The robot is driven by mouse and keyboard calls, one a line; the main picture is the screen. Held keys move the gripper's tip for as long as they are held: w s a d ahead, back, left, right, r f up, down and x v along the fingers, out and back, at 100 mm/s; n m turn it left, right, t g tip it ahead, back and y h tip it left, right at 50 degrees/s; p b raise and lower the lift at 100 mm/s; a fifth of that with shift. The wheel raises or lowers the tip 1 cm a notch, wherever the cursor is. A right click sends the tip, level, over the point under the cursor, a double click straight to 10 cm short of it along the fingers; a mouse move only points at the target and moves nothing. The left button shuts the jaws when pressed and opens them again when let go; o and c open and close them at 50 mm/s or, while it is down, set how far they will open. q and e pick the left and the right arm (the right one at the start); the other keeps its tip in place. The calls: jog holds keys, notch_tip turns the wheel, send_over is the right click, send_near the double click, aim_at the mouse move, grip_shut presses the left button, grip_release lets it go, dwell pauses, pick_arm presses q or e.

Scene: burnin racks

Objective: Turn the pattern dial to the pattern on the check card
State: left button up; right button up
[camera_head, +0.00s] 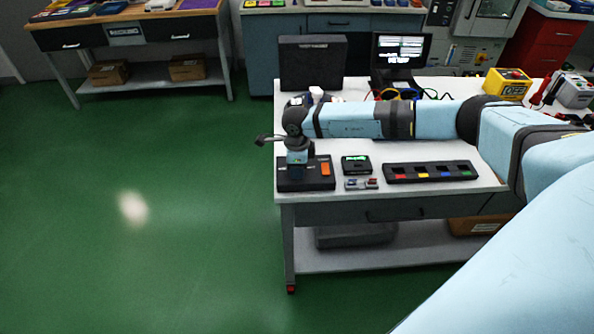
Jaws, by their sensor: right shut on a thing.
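A dark box with an orange switch (325,169) sits at the front left corner of the white-topped bench (345,188). My right gripper (297,172) points down onto the left part of this box. It is shut on what seems to be the pattern dial, which the gripper hides. I cannot read the dial's setting. A small dark unit with a green-lit display (356,161) stands just right of the box. I cannot make out the check card for certain. My left gripper is not in view.
A dark tray with coloured squares (430,172) and a small grey part (361,184) lie at the bench's front. A black case (312,62), a lit screen (401,48) and a yellow box marked OFF (508,84) stand behind my right arm.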

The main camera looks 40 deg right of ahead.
jog(key=shift+n+b, duration=0.3)
jog(key=shift+n, duration=0.6)
jog(key=o, duration=0.9)
jog(key=shift+r, duration=0.1)
notch_tip(320, 180, up, 14)
jog(key=shift+f+b, duration=0.15)
jog(key=shift+b, duration=0.5)
